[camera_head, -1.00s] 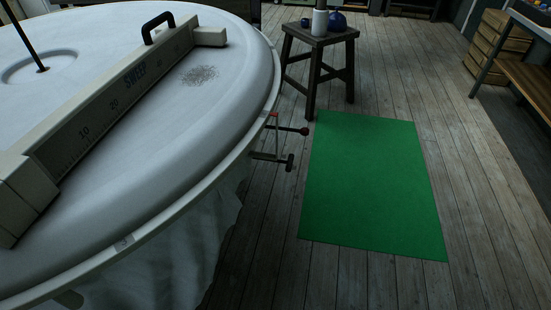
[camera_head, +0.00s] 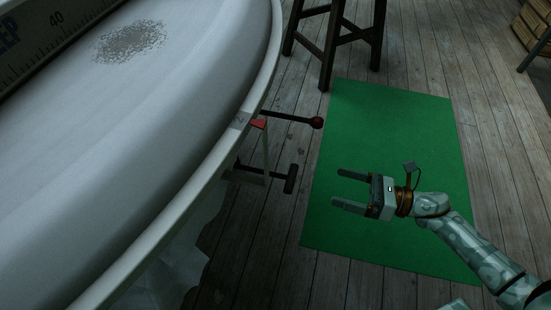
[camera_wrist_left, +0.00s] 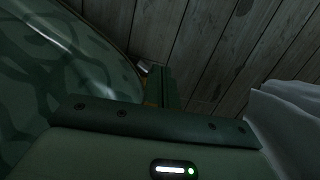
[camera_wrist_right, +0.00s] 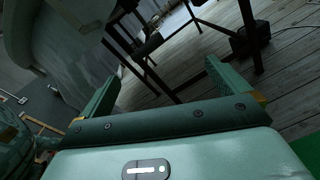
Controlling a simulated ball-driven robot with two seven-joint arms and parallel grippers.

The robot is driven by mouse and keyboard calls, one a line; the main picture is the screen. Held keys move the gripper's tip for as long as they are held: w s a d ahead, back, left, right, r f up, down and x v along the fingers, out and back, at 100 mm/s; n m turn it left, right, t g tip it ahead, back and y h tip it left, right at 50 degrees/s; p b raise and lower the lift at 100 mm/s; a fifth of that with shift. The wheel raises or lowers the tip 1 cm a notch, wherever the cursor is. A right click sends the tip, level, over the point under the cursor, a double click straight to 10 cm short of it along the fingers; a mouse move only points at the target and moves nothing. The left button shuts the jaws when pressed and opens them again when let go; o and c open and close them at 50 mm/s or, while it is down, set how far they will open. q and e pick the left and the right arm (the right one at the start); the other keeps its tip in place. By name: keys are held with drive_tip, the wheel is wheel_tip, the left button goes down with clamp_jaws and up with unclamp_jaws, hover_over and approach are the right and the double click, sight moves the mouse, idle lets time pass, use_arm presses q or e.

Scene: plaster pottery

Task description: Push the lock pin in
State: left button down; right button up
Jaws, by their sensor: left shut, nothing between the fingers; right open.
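Two rods stick out from the rim of the large white round turntable (camera_head: 150,215) in the head view. I cannot tell for sure which is the lock pin. My right gripper (camera_head: 337,188) is open and empty, right of the T-handle and apart from it, fingers pointing left. My left gripper (camera_wrist_left: 160,87) is shut and empty in the left wrist view, over floorboards; the head view does not show it.
A green mat (camera_head: 400,130) lies on the plank floor under my right gripper. A dark wooden stool (camera_head: 333,45) stands behind the mat. Pale cloth (camera_wrist_left: 285,120) hangs at the right of the left wrist view. Wooden crates (camera_head: 533,25) are at the far right.

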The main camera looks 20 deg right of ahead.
sight(279, 176)
drive_tip(key=w+a+n, duration=0.1)
drive_tip(key=w+a, duration=0.1)
drive_tip(key=a, duration=0.2)
drive_tip(key=w+a+n+b, duration=0.1)
drive_tip(key=w+a, duration=0.2)
drive_tip(key=a, duration=0.2)
drive_tip(key=w+a+n+y+b, duration=0.1)
drive_tip(key=w+a, duration=0.1)
drive_tip(key=a, duration=0.2)
drive_tip(key=shift+w+a+r+g, duration=0.25)
drive_tip(key=shift+w+a+g, duration=0.1)
drive_tip(key=shift+a+g, duration=0.05)
use_arm(q)
drive_tip(key=w+r+m+t, duration=0.1)
drive_tip(key=w+r, duration=0.2)
drive_tip(key=w, duration=0.5)
drive_tip(key=shift+w+r+y, duration=0.15)
drive_tip(key=shift+r+y, duration=0.05)
drive_tip(key=shift+y, duration=0.2)
use_arm(e)
drive_tip(key=shift+w+a, duration=0.15)
drive_tip(key=shift+a, duration=0.15)
